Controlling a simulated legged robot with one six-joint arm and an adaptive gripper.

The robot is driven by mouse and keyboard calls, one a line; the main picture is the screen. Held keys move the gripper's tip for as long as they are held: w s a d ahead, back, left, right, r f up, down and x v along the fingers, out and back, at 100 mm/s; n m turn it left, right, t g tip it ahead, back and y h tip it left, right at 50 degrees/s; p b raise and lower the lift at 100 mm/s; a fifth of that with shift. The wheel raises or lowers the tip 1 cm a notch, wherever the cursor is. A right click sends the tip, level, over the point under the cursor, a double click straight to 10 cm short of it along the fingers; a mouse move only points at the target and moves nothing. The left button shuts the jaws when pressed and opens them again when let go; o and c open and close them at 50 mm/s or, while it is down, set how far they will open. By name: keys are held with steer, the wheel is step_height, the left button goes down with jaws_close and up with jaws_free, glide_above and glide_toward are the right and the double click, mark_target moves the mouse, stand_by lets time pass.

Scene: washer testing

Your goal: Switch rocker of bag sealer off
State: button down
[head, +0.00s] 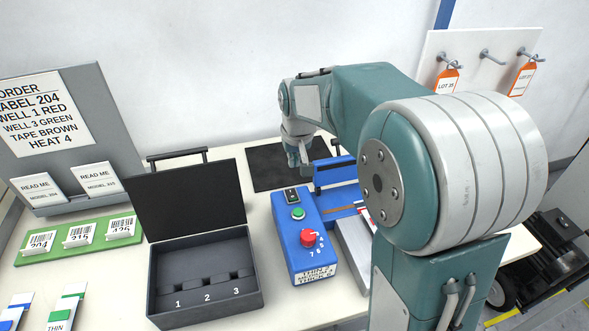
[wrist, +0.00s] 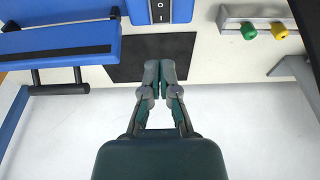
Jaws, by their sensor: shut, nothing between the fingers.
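The bag sealer (head: 312,262) is a blue box with a green button (head: 298,213) and a red numbered knob (head: 309,238). Its black rocker (head: 292,196) is at the far end of its top. In the wrist view the rocker (wrist: 160,10) shows O and I marks at the top edge, partly cut off; which side is pressed cannot be told. My gripper (head: 304,163) is shut and empty over the black mat (head: 262,167), just beyond the sealer's rocker end. In the wrist view its fingertips (wrist: 160,64) point at the rocker, apart from it in the picture.
The sealer's blue bar (head: 335,173) stands right of my gripper. An open black case (head: 160,299) with numbered wells is left of the sealer. A grey board (head: 85,95) and green card holder (head: 70,262) are further left. Tags (head: 449,80) hang on a pegboard.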

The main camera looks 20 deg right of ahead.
mark_target(292, 192)
steer(key=x, duration=0.7)
steer(key=s+x, duration=0.1)
steer(key=x, duration=0.2)
steer(key=shift+f, duration=1.05)
steer(key=shift+s+f, duration=0.2)
steer(key=shift+f, duration=0.1)
steer(key=shift+w, duration=0.1)
steer(key=shift+w+r, duration=0.3)
steer(key=shift+w, duration=0.35)
